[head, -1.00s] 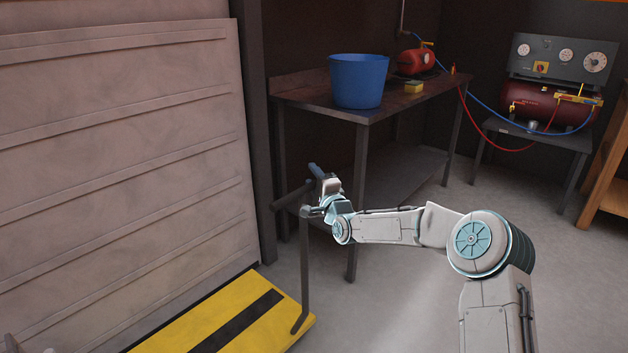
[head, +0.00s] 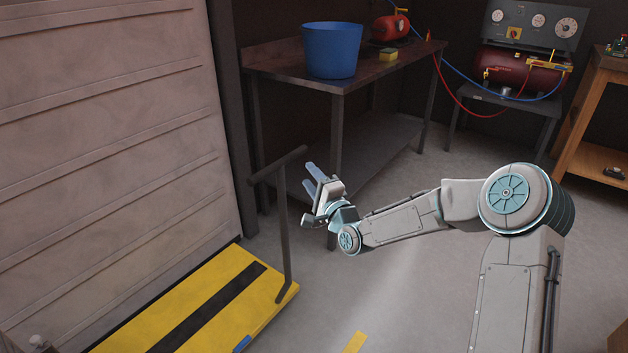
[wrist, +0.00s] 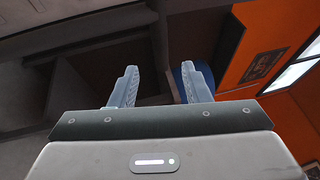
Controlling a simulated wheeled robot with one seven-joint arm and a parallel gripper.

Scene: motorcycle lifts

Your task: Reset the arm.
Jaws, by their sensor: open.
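My gripper (head: 312,181) is in the middle of the head view, at the end of my bent arm. Its two fingers are apart and nothing shows between them. It points up and to the left, just right of a dark T-shaped handle (head: 283,225) and apart from it in the picture. In the wrist view both fingers of my gripper (wrist: 160,88) are spread and empty, with the dark underside of a table and part of a blue bucket (wrist: 188,84) behind them.
The T-handle rises from a yellow platform with a black stripe (head: 205,308) at lower left. A dark metal workbench (head: 285,72) behind bears the blue bucket (head: 331,52). A compressor (head: 515,72) stands on a low table at back right. Grey floor is clear between them.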

